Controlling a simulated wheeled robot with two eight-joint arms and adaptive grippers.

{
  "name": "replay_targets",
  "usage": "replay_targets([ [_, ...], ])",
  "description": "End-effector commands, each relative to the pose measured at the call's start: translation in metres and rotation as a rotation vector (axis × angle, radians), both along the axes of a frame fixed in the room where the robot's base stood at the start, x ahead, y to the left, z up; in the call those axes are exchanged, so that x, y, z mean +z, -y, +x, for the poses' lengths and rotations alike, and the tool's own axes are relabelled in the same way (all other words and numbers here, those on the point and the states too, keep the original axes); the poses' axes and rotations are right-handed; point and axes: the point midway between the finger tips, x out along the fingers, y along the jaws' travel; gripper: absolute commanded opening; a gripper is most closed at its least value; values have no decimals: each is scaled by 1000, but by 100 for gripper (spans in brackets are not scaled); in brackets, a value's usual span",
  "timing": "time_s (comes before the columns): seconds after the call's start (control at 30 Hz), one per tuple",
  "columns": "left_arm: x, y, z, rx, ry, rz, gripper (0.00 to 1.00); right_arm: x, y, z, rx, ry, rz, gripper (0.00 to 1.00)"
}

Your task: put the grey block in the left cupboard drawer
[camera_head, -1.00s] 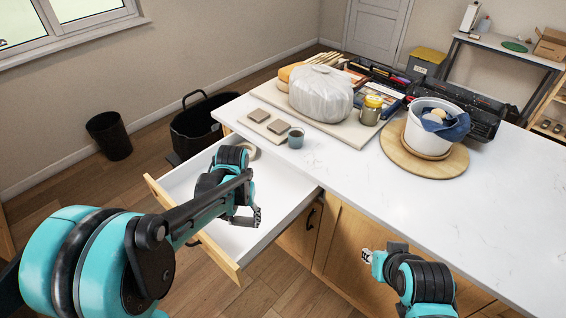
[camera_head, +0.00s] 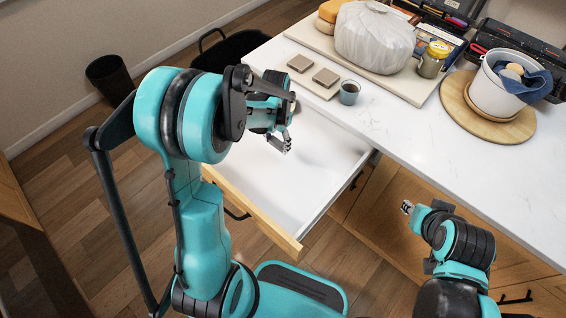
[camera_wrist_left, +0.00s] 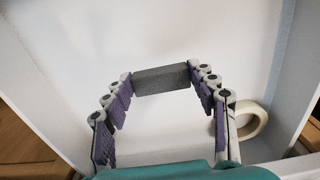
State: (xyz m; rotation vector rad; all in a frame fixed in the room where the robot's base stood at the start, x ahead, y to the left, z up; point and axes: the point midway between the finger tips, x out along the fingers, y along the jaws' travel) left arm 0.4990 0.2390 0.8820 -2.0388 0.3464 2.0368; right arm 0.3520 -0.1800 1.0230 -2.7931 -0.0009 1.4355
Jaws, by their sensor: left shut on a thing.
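The left cupboard drawer (camera_head: 262,182) stands pulled out, with a white inside and a wooden front. My left gripper (camera_head: 284,146) is over the drawer's inside in the head view. In the left wrist view it is shut on the grey block (camera_wrist_left: 161,78), which sits between the fingertips with the white drawer floor behind it. The block cannot be made out in the head view. I cannot tell its exact height above the floor. My right gripper (camera_head: 407,208) is in front of the counter, away from the drawer; its fingers are too small to judge.
A roll of tape (camera_wrist_left: 251,120) lies in the drawer. The white counter (camera_head: 400,130) holds a blue-grey cup (camera_head: 349,92), a wrapped lump (camera_head: 374,38), a jar (camera_head: 432,60) and a white bucket (camera_head: 494,92). Much of the drawer floor is clear.

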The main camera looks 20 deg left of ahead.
Motion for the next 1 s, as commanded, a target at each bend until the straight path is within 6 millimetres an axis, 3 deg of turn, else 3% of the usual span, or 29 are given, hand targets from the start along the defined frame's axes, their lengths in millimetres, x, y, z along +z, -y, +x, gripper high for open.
replay_targets([
  [0.03, -10, 9, -8, -2, 0, 0, 49, -7, 0, 0, 0, 0, 0, 31],
  [0.2, -24, 27, -25, -1, 0, 0, 49, -14, 0, 0, 0, 0, 0, 31],
  [0.37, -30, 31, -30, 2, 0, 0, 49, -16, 0, 0, 0, 0, 0, 31],
  [0.63, -67, 31, -29, 3, 0, 0, 49, -35, 0, 0, 0, 0, 0, 31],
  [1.0, -70, 31, -29, 2, 0, 0, 49, -37, 0, 0, 0, 0, 0, 31],
])
